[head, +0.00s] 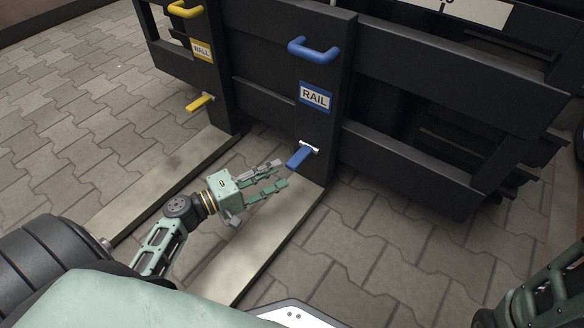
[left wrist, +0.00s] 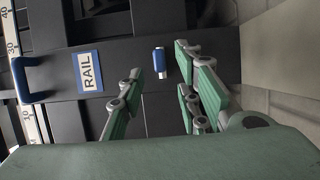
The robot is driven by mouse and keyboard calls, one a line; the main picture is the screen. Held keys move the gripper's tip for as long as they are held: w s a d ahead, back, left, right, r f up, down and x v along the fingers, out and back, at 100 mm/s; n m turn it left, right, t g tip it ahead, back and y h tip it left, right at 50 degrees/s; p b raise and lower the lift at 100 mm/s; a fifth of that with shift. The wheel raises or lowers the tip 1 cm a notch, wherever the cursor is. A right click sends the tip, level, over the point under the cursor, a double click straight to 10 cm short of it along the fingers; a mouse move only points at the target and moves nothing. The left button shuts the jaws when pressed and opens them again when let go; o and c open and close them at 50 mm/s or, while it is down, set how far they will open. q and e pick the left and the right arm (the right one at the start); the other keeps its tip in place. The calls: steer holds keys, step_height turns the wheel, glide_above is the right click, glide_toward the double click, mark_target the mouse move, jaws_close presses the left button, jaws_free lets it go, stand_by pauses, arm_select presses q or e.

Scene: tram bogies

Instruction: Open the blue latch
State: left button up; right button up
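The blue latch (head: 300,157) is a short blue lever on a silver pivot, low on the black post under the RAIL sign (head: 315,96). In the left wrist view the latch (left wrist: 159,63) shows ahead, between the finger lines and apart from them. My left gripper (head: 282,173) is just left of and below the latch in the head view, its fingers pointing at it. In the left wrist view my left gripper (left wrist: 162,85) is open with nothing between its fingers. Part of my right arm (head: 545,300) shows at the lower right; its fingertips cannot be made out.
A blue handle (head: 314,49) sits above the RAIL sign. A yellow latch (head: 200,103), a WALL sign (head: 202,50) and a yellow handle (head: 185,10) are on the left post. Pale strips (head: 262,240) lie on the paving. Open paving (head: 400,260) lies right of the strip.

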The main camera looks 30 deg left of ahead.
mark_target(286, 167)
arm_select(q)
steer(key=b+x, duration=0.2)
steer(key=x, duration=0.4)
steer(key=shift+c, duration=0.3)
jaws_close()
